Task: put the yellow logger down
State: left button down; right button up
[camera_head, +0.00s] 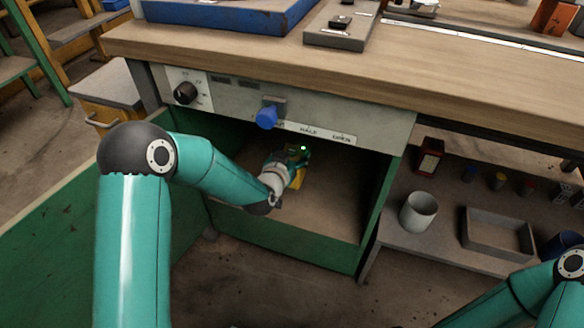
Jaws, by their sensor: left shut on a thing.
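My left gripper (294,158) reaches into the open green-walled compartment (307,244) under the bench. It is shut on the yellow logger (299,179), of which only a small yellow part shows beside the fingers. A small green light shows near the fingers. The gripper and my wrist hide most of the logger, so I cannot tell whether it touches the compartment floor. My right arm enters at the lower right, and its gripper is out of view.
A panel (230,98) with a black knob (185,93) and a blue knob (267,117) runs above the compartment. The compartment floor right of the gripper is bare. A white cup (418,211) and a grey tray (497,234) stand on the shelf at right.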

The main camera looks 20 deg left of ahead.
pick_arm(q)
notch_tip(320, 180, down, 4)
jog(key=shift+f+b, duration=0.2)
jog(key=shift+b, duration=0.65)
jog(key=shift+r, duration=0.1)
jog(key=shift+c, duration=0.9)
grip_release()
jog(key=shift+s, duration=0.1)
